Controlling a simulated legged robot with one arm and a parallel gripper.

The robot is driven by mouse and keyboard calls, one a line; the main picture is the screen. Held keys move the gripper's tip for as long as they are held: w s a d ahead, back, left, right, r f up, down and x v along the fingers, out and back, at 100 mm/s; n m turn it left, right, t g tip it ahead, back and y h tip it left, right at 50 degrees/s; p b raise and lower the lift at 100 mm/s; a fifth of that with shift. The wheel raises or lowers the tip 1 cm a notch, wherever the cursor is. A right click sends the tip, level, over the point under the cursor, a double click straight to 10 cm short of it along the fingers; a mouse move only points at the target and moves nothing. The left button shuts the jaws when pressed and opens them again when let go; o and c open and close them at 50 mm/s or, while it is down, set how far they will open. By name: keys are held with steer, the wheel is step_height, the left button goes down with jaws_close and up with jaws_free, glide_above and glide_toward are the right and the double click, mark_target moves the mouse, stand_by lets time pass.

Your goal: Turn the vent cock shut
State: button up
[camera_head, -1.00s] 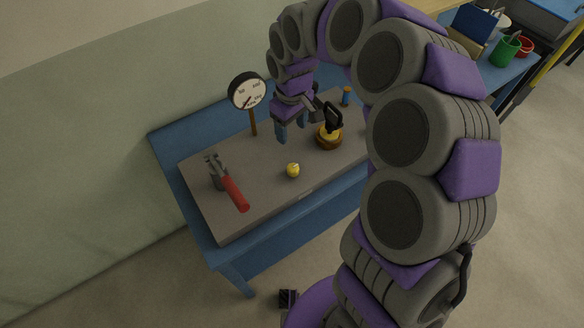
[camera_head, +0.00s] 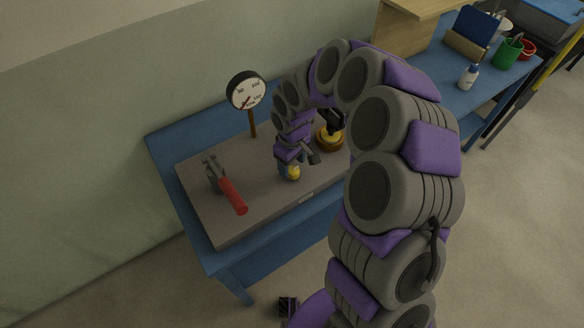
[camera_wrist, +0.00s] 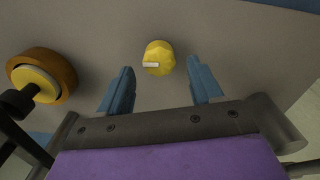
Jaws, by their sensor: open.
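A small faceted yellow knob (camera_head: 293,174), the likely vent cock, stands on the grey panel top. In the wrist view the yellow knob (camera_wrist: 160,52) shows a short white mark on its near side, lying across the picture. My gripper (camera_wrist: 160,68) is open, with its two blue fingers apart. In the wrist view the knob shows between and slightly beyond the fingertips, with a gap on each side. In the head view my gripper (camera_head: 286,167) is at the knob and partly hides it. I cannot tell the height gap between them.
A black-handled fixture with a round orange-brown base (camera_head: 329,143) stands close by; its base shows left in the wrist view (camera_wrist: 68,72). A red-handled lever (camera_head: 233,196) is at left, a dial gauge (camera_head: 246,92) behind. The panel's (camera_head: 262,208) front is clear.

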steer(key=shift+f, duration=1.05)
steer(key=shift+c, duration=0.5)
steer(key=c, duration=0.9)
steer(key=shift+c, duration=0.2)
steer(key=shift+r, duration=0.1)
steer(key=shift+m+p, duration=0.4)
steer(key=shift+m, duration=0.1)
